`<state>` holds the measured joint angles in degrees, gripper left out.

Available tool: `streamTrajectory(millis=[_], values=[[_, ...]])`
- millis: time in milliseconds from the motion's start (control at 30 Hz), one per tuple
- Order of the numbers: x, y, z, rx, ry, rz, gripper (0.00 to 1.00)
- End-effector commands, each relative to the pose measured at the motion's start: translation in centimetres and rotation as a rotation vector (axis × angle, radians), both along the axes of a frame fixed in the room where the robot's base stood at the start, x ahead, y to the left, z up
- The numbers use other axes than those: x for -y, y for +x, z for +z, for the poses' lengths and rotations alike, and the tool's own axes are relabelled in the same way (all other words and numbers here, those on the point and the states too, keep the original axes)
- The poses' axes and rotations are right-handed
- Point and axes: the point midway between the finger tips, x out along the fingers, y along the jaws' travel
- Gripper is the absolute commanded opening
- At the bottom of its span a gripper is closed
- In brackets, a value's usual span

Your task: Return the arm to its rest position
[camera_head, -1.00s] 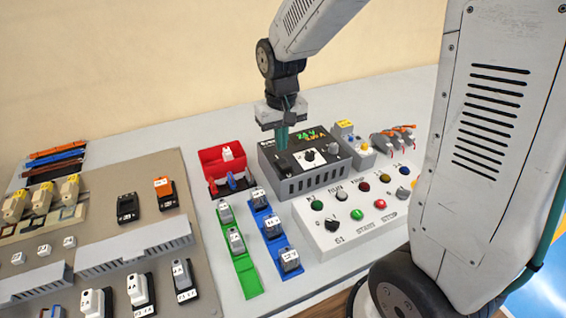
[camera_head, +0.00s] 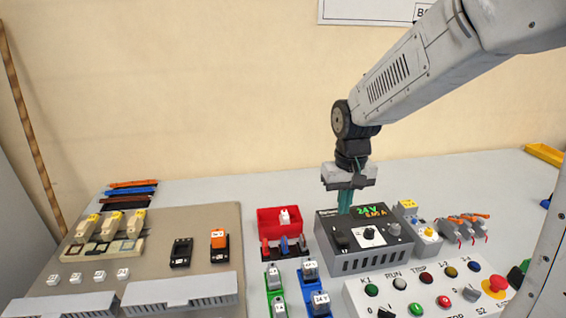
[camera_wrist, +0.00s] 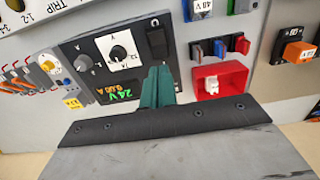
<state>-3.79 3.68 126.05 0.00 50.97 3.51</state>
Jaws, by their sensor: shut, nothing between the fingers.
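My gripper (camera_head: 345,199) hangs fingers-down over the back left part of the grey power supply box (camera_head: 368,238). Its teal fingers are together and hold nothing. In the wrist view the gripper (camera_wrist: 158,85) is seen in front of the same box (camera_wrist: 105,50), whose display reads 24 V and 0.00 A. I cannot tell whether the fingertips touch the box or hover just above it.
A red bin (camera_head: 270,222) with a white part stands left of the box. A control panel (camera_head: 430,300) with buttons lies in front. A mounting board (camera_head: 150,255) carries several modules at left. Orange-levered connectors (camera_head: 465,230) sit at right.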

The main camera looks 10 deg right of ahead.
Motion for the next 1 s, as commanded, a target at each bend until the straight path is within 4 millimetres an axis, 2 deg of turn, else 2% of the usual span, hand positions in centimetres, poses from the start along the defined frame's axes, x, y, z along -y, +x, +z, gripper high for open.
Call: streamTrajectory(millis=[100, 500, 700, 833, 1000], values=[[0.2, -2.6, -0.5, -0.072, -0.005, 0.013, 0.0], [1.9, -15.3, 6.0, -0.08, -0.004, 0.023, 0.0], [2.6, -20.7, 8.0, -0.013, -0.003, 0.016, 0.0], [2.8, -22.8, 8.9, 0.046, -0.002, 0.006, 0.0], [2.8, -23.7, 9.8, 0.112, -0.001, -0.004, 0.0]])
